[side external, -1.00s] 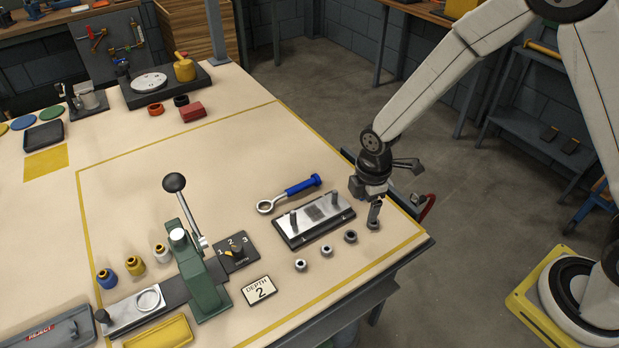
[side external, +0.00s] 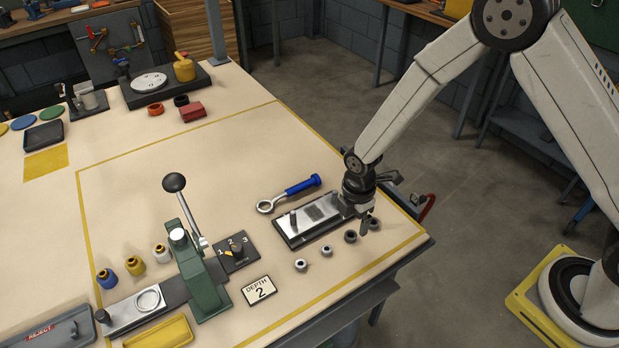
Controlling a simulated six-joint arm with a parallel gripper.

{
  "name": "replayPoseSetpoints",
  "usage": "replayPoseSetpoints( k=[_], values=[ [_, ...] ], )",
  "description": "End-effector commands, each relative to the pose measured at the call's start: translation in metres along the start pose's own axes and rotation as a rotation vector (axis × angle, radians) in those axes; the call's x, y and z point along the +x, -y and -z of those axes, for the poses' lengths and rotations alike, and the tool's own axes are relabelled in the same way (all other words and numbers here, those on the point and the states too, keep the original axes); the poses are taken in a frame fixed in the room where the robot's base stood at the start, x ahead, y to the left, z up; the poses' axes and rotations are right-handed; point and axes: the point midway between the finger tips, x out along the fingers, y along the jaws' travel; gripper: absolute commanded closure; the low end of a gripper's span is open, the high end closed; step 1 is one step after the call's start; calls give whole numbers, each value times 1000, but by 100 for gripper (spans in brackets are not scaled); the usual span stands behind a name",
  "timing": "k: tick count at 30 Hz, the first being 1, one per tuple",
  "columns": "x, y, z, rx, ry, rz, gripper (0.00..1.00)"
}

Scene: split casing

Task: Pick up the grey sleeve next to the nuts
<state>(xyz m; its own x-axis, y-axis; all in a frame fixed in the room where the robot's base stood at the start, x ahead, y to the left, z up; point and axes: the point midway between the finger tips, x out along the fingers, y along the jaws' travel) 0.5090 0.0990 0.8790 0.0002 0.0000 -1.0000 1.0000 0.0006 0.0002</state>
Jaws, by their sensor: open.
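A row of small ring-shaped parts lies on the bench in front of the metal plate fixture. The two nearest are lighter, one ring (side external: 300,265) and another ring (side external: 327,250). A darker grey ring (side external: 350,237) follows, then a grey ring-shaped part (side external: 375,223) at the far right end. At this size I cannot tell for certain which is the sleeve and which are nuts. My gripper (side external: 365,228) is open and points down beside the two right-hand parts, partly in front of the end one. I see nothing held; its exact height is unclear.
The dark-based metal plate fixture (side external: 312,216) stands close behind the row. A blue-handled ring tool (side external: 290,194) lies beyond it. A green lever press (side external: 205,282) and a depth card (side external: 260,290) are to the left. The bench's right edge is near.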

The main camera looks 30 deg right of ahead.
Motion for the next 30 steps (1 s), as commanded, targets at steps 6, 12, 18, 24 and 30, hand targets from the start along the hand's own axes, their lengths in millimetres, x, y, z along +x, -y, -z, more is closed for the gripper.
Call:
replayPoseSetpoints(
  k=[6,12,18,24,30],
  values=[
    [3,0,0,0,0,0,15],
    [18,0,0,1,1,3,15],
    [38,-1,1,1,1,3,15],
    [50,-1,1,1,0,1,15],
    [52,-1,1,1,0,0,15]
  ],
)
